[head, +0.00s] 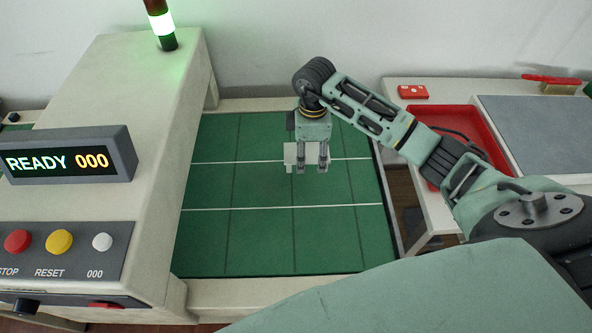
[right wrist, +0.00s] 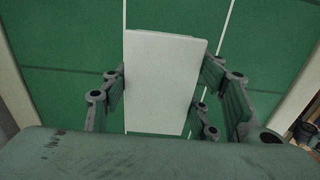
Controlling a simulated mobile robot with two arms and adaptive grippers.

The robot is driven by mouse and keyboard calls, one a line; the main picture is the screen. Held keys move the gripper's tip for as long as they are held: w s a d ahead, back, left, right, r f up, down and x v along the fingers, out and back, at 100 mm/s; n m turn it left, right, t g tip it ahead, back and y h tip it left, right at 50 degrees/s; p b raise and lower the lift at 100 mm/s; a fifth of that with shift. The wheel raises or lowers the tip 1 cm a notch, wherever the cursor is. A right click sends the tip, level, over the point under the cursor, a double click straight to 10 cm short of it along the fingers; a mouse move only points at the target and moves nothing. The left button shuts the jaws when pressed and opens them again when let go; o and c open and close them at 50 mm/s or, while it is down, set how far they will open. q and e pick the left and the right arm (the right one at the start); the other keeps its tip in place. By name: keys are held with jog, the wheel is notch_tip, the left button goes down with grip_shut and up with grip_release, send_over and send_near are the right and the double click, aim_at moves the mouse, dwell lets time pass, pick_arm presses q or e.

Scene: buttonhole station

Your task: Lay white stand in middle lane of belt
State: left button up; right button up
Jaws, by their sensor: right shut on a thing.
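The white stand (right wrist: 163,80) is a pale flat-faced block between the fingers of my right gripper (right wrist: 165,105) in the right wrist view. In the head view a pale part of the stand (head: 290,155) shows just left of my right gripper (head: 313,168), which points down over the green belt (head: 265,240). Two white lines split the belt into three lanes. In the wrist view the stand appears mostly between these lines, its left edge near one. Its underside is hidden, so I cannot tell whether it touches the belt. My left gripper is not in view.
A cream machine housing (head: 125,75) with a READY 000 display (head: 70,160) and buttons stands left of the belt. At right, a white table holds a red tray (head: 470,125), a grey mat (head: 540,125) and a small red block (head: 412,92). The belt's front is clear.

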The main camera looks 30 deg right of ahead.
jog(key=a+f, duration=0.1)
jog(key=a, duration=0.1)
jog(key=a+f, duration=0.1)
jog(key=a, duration=0.1)
jog(key=shift+f+p, duration=0.15)
jog(key=shift+p, duration=0.25)
jog(key=shift+f, duration=0.2)
notch_tip(320, 180, down, 3)
jog(key=shift+f+p, duration=0.15)
jog(key=shift+p, duration=0.3)
jog(key=shift+f, duration=0.3)
jog(key=shift+f, duration=0.15)
jog(key=o, duration=1.3)
jog(key=shift+c, duration=0.2)
